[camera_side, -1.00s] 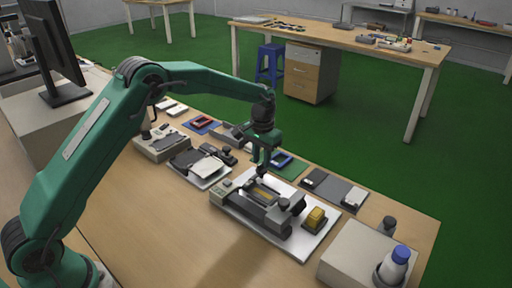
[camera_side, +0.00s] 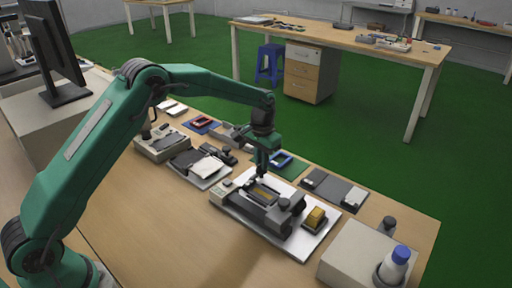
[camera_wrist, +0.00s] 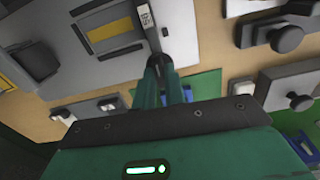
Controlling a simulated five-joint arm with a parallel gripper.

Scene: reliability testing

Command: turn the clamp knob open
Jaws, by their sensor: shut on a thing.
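The clamp fixture (camera_side: 265,208) is a grey device with a yellow strip in its middle, on a white board (camera_side: 300,250). It also shows at the upper left of the wrist view (camera_wrist: 36,45). My gripper (camera_side: 262,174) points down at the fixture's far edge. In the wrist view my gripper (camera_wrist: 164,66) is shut on a small dark piece, which I take as the clamp knob (camera_wrist: 157,59); the fingers hide most of it. A grey bar (camera_wrist: 150,28) with a white label extends from that piece. The knob's turn angle cannot be told.
A yellow block (camera_side: 315,217) sits on the board's right side. A box (camera_side: 350,258) and a blue-capped bottle (camera_side: 396,262) stand at the right front. Several small devices lie to the left and behind. The table's left front is clear.

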